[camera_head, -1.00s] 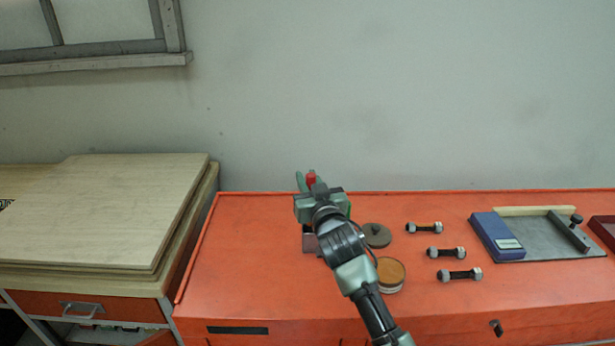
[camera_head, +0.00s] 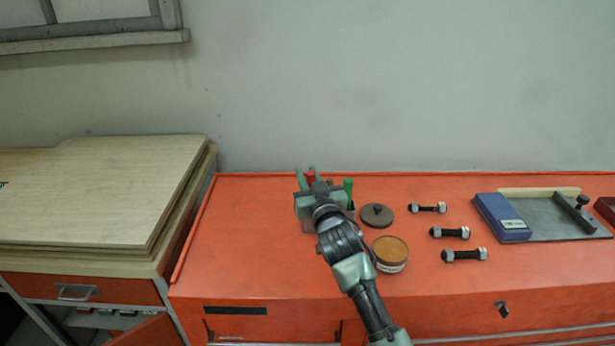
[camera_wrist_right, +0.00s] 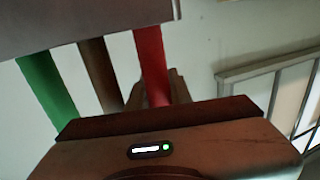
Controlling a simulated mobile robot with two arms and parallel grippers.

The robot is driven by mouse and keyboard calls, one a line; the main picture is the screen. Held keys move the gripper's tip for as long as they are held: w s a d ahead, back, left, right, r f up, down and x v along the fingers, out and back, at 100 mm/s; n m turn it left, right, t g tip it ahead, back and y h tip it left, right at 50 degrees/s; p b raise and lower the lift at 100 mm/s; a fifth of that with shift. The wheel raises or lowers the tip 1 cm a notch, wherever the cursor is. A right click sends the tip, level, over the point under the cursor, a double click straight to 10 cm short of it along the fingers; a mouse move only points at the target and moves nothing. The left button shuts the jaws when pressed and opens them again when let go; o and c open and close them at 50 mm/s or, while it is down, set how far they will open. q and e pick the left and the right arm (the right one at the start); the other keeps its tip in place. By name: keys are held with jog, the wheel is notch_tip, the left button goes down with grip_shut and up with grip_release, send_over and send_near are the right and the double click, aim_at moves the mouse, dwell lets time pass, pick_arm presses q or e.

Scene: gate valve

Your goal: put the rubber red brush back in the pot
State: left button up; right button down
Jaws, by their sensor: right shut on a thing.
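The red brush (camera_head: 312,174) shows as a red handle at my right gripper (camera_head: 309,180). In the right wrist view the red handle (camera_wrist_right: 150,60) runs between the fingers (camera_wrist_right: 156,92), and the gripper is shut on it. The handle's other end passes behind the grey wall of the pot (camera_wrist_right: 90,12), beside a brown handle (camera_wrist_right: 103,75) and a green handle (camera_wrist_right: 46,88). In the head view my wrist hides most of the pot (camera_head: 307,227). The brush's far end is hidden. My left gripper is not in view.
A round grey-brown disc (camera_head: 377,216) and an open tin (camera_head: 390,252) stand right of my arm. Several bolts (camera_head: 450,232) and a blue box (camera_head: 500,217) on a metal plate lie farther right. The orange bench (camera_head: 240,260) is clear to the left, beside stacked boards (camera_head: 100,190).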

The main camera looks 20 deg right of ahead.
jog(key=c, duration=1.2)
grip_release()
